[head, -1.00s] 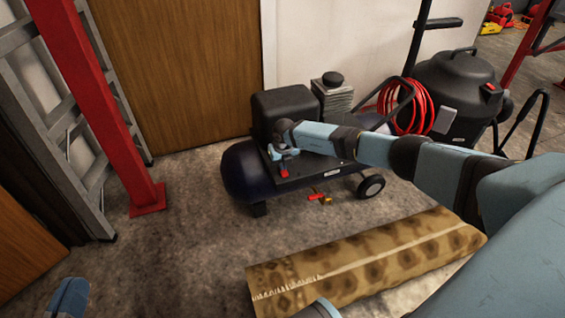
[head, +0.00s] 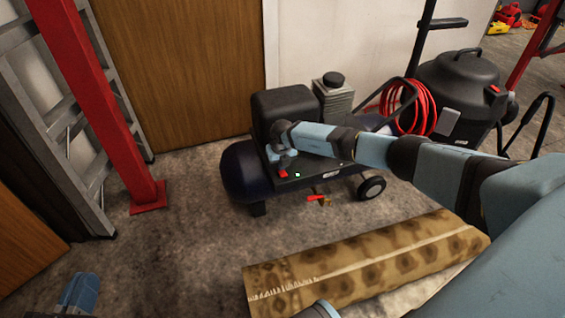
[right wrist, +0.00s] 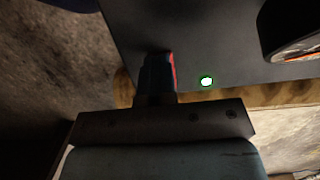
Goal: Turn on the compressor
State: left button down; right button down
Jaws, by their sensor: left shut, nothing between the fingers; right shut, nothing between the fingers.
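The compressor (head: 240,172) stands on the floor by the wall, with a dark blue tank, a black motor housing and a wheel. A red switch (head: 283,174) is on its dark top panel. A small green light (head: 297,175) glows beside it; it also shows in the right wrist view (right wrist: 206,82). My right gripper (head: 282,163) is shut and empty, its tips down at the red switch. In the right wrist view the fingers (right wrist: 158,78) partly hide the switch (right wrist: 174,70); I cannot tell whether they touch. My left gripper (head: 78,294) is shut and empty at the lower left.
A rolled patterned rug (head: 370,262) lies in front of the compressor. A red post (head: 90,100) and a ladder (head: 30,75) stand at left. A black vacuum (head: 455,90) and a red hose (head: 415,108) are at right. Floor left of the compressor is clear.

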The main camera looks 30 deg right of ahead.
jog(key=shift+s+f, duration=0.15)
jog(key=shift+f, duration=0.05)
jog(key=shift+s+a+r+p, duration=0.15)
jog(key=shift+s+p, duration=0.35)
jog(key=shift+p, duration=0.35)
jog(key=shift+s+p, duration=0.2)
jog(key=shift+p, duration=0.15)
